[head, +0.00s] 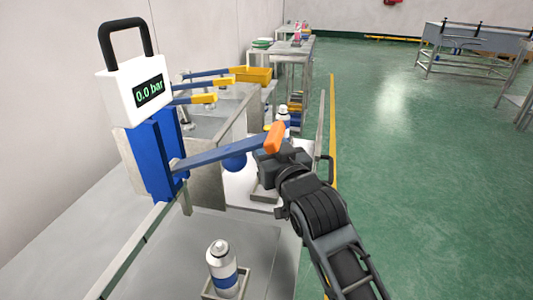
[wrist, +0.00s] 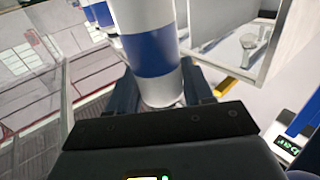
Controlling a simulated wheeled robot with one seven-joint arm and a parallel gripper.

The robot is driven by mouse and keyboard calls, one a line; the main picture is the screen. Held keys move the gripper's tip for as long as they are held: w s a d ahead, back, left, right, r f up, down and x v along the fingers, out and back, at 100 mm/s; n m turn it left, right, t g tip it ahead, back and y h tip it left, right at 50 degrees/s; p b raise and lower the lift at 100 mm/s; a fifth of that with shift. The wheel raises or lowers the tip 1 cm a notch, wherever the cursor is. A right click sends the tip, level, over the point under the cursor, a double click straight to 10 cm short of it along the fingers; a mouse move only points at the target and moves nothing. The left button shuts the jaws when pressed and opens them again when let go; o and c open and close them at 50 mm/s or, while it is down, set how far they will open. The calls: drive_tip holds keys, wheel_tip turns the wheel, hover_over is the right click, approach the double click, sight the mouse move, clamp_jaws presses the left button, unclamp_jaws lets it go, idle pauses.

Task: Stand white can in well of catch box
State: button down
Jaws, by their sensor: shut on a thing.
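My gripper (head: 266,160) is beside the orange handle of the blue lever. In the wrist view its fingers (wrist: 163,98) are shut on a white can with a blue band (wrist: 150,50), near its silver-grey end. In the head view the lever and my gripper hide much of this area, and I cannot clearly make out the held can. A similar can (head: 221,262) stands upright in a square holder (head: 207,293) in front. A low square frame (head: 263,195) lies below my gripper; I cannot tell whether it is the catch box.
The blue lever (head: 225,149) with its orange handle (head: 275,138) crosses close to my gripper. A gauge reading 0.0 bar (head: 133,92) tops a blue post (head: 155,152). Another can (head: 283,118) shows behind the handle. Green floor (head: 420,180) is open on the right.

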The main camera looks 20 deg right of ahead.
drive_tip(key=shift+w, duration=0.7)
wheel_tip(320, 180, down, 3)
drive_tip(key=shift+f, duration=0.2)
drive_tip(key=shift+f, duration=0.45)
drive_tip(key=shift+f+b, duration=0.2)
drive_tip(key=shift+b, duration=0.1)
drive_tip(key=shift+c, duration=2.2)
unclamp_jaws()
